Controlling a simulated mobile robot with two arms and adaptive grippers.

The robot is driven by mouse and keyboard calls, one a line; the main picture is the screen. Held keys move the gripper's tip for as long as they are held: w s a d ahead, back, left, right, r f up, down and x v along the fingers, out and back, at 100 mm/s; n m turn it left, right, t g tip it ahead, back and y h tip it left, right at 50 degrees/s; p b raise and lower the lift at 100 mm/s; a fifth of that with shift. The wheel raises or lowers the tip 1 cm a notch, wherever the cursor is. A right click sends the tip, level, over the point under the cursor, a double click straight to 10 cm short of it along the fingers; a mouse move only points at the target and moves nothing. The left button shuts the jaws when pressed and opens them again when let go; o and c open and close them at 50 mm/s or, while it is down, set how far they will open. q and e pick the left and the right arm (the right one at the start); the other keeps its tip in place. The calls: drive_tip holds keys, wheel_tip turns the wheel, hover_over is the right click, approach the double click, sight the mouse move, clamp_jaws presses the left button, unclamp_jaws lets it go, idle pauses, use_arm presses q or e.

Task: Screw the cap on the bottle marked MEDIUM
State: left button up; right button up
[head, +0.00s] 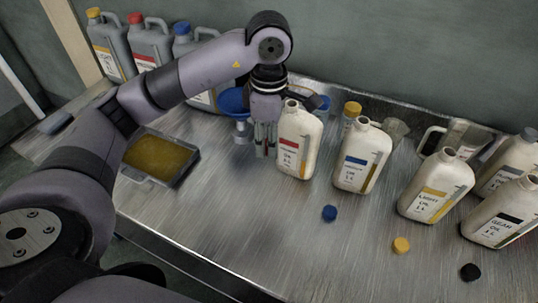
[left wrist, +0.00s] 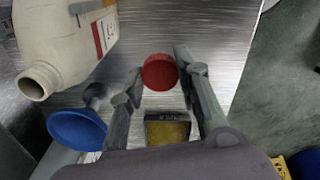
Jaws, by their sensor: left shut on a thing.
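My left gripper (head: 265,152) points down just left of the white bottle with the red label (head: 290,150). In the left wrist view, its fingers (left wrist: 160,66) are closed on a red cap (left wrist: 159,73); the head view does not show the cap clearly. The red-label bottle also shows in the left wrist view (left wrist: 70,35), with an open neck. To its right stand uncapped bottles with a blue label (head: 362,158), a yellow label (head: 436,188) and a black label (head: 506,212). I cannot clearly read MEDIUM on any label. My right gripper is out of view.
A blue cap (head: 329,213), a yellow cap (head: 401,245) and a black cap (head: 470,271) lie on the metal table. A blue funnel (head: 232,101) stands behind my gripper. A tray of brown oil (head: 196,160) lies left. Grey jugs (head: 152,45) line the back.

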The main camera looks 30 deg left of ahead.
use_arm(q)
drive_tip(key=shift+r, duration=0.4)
drive_tip(key=shift+s+d+f+m, duration=0.1)
drive_tip(key=shift+s+f+m, duration=0.15)
drive_tip(key=shift+m, duration=0.35)
drive_tip(key=s+d+f+m, duration=0.1)
drive_tip(key=s+f+m, duration=0.2)
drive_tip(key=m, duration=0.7)
drive_tip(key=s+d+f+m, duration=0.1)
drive_tip(key=s+f+m, duration=0.2)
drive_tip(key=m, duration=0.7)
drive_tip(key=shift+s+d, duration=0.4)
drive_tip(key=shift+s, duration=0.4)
